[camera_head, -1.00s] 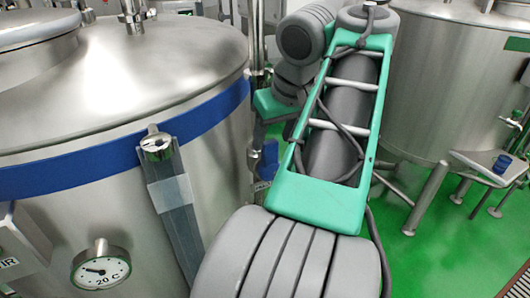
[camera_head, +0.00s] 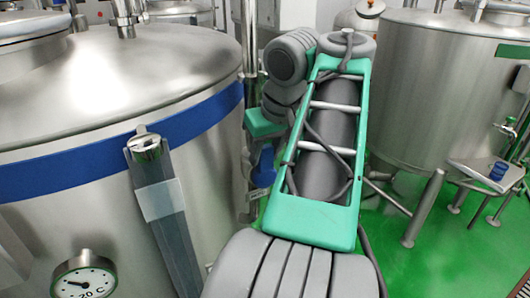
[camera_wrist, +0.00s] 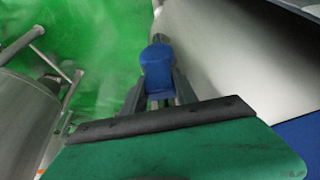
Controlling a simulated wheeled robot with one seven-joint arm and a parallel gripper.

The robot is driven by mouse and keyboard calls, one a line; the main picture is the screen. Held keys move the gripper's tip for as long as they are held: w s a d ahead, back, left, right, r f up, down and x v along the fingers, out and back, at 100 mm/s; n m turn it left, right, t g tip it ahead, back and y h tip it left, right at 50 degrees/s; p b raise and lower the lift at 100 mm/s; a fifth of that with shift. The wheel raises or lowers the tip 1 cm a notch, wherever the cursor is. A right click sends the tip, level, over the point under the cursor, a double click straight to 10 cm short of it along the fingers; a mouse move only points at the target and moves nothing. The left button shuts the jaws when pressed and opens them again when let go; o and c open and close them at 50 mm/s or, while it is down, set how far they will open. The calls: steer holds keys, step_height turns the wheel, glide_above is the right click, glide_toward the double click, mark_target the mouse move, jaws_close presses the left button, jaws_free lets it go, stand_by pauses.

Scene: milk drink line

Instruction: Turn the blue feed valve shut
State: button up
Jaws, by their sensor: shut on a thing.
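The blue feed valve handle (camera_wrist: 157,66) is in the upper middle of the wrist view, with a grey metal stem or pipe beyond it. My gripper (camera_wrist: 158,82) is shut on this handle, one grey finger on each side. In the head view the blue valve handle (camera_head: 264,166) shows beside the large steel tank, just left of my green arm link. The fingers are hidden or too small to make out there. The exact turn angle of the handle is hard to tell.
The large steel tank (camera_head: 70,235) with a blue band fills the left, with a dial gauge (camera_head: 85,279) and a sight tube (camera_head: 166,222) on its front. Another steel tank (camera_head: 440,85) stands at right. A small blue object (camera_head: 498,171) sits on a tray (camera_head: 478,166). Green floor lies between.

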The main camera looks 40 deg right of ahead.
jaws_close()
stand_by(0.8)
